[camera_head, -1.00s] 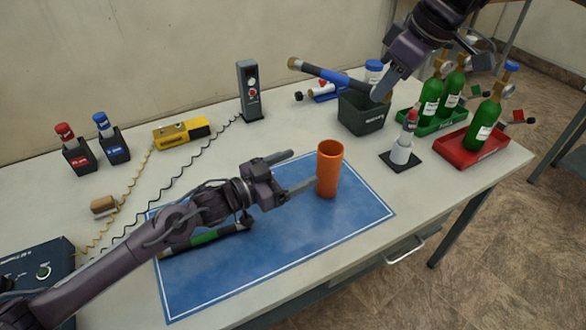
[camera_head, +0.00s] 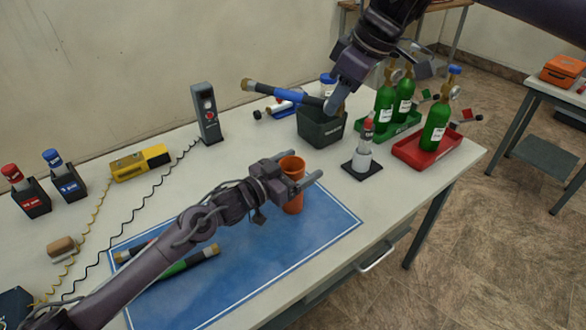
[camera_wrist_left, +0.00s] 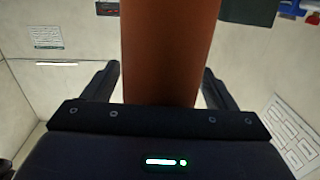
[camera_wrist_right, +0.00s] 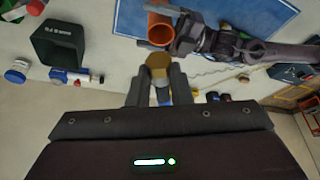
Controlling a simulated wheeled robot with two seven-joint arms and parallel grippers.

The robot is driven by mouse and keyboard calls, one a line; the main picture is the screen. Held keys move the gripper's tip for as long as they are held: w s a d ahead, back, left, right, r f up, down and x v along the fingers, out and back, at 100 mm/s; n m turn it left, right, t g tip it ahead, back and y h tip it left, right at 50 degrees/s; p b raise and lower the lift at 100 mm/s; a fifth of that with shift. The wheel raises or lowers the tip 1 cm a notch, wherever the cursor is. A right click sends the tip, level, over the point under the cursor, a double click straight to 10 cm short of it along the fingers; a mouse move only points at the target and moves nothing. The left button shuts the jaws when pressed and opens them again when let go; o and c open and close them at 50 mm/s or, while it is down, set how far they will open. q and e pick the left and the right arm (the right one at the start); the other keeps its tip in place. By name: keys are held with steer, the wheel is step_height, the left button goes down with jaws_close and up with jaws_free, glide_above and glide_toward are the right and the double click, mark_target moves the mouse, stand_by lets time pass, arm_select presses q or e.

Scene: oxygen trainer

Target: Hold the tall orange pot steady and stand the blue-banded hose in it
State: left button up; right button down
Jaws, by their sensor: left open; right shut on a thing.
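The tall orange pot (camera_head: 292,199) stands upright near the far edge of the blue mat. My left gripper (camera_head: 306,168) is open with its fingers on either side of the pot; in the left wrist view the pot (camera_wrist_left: 168,50) rises between the fingers (camera_wrist_left: 160,92). My right gripper (camera_head: 333,104) is shut on the blue-banded hose (camera_head: 290,95), held nearly level above the grey bin, its brass end pointing left. In the right wrist view the hose (camera_wrist_right: 159,68) is seen end-on between the fingers (camera_wrist_right: 158,90), and the pot's open rim (camera_wrist_right: 158,28) lies beyond.
The blue mat (camera_head: 262,262) carries a green-banded hose (camera_head: 190,263) and another hose (camera_head: 127,254), partly hidden by my left arm. The grey bin (camera_head: 320,127), a white bottle on a black base (camera_head: 361,160) and green cylinders (camera_head: 435,128) stand right. A black upright box (camera_head: 207,115) stands behind.

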arm_select(q)
steer(key=c, duration=1.1)
steer(key=shift+o, duration=0.2)
arm_select(e)
step_height(320, 180, down, 13)
stand_by(0.8)
steer(key=c, duration=1.2)
jaws_free()
steer(key=shift+c, duration=0.2)
steer(key=v, duration=1.2)
